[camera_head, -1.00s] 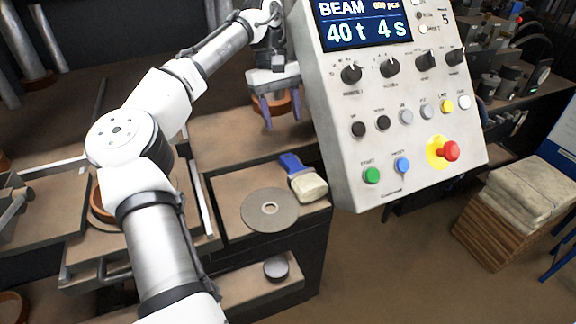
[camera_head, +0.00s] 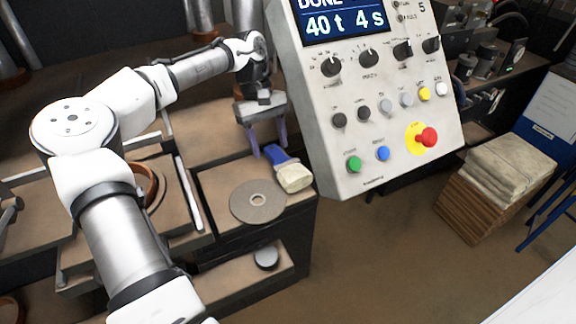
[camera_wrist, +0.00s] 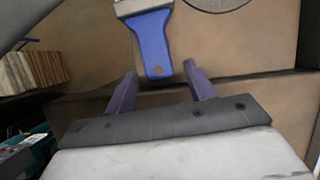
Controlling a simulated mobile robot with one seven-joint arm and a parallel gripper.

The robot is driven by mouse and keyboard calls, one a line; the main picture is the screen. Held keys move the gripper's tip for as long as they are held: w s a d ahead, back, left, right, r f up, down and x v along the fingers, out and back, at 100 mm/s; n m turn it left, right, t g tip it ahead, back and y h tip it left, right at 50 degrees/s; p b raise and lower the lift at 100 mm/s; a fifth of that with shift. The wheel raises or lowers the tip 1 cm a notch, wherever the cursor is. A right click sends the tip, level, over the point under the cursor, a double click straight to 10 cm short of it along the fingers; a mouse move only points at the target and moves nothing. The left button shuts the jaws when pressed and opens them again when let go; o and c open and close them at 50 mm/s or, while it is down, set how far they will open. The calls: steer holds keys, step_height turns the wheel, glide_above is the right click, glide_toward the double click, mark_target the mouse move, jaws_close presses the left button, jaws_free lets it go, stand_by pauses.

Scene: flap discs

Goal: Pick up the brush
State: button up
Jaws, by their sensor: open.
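The brush has a blue handle and a pale bristle head. In the wrist view the blue handle of the brush (camera_wrist: 154,42) points toward the gap between the fingers of my gripper (camera_wrist: 160,84). The handle's tip is near the finger ends but not clearly between them. Most of the bristles are out of that view.
A control panel (camera_head: 385,110) stands close at the right of my gripper. A small round grey piece (camera_head: 266,257) sits on the lower shelf. Folded cloths (camera_head: 508,165) are stacked at the right.

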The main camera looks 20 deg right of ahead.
steer(key=c, duration=1.1)
steer(key=shift+o, duration=0.2)
steer(key=shift+r, duration=0.15)
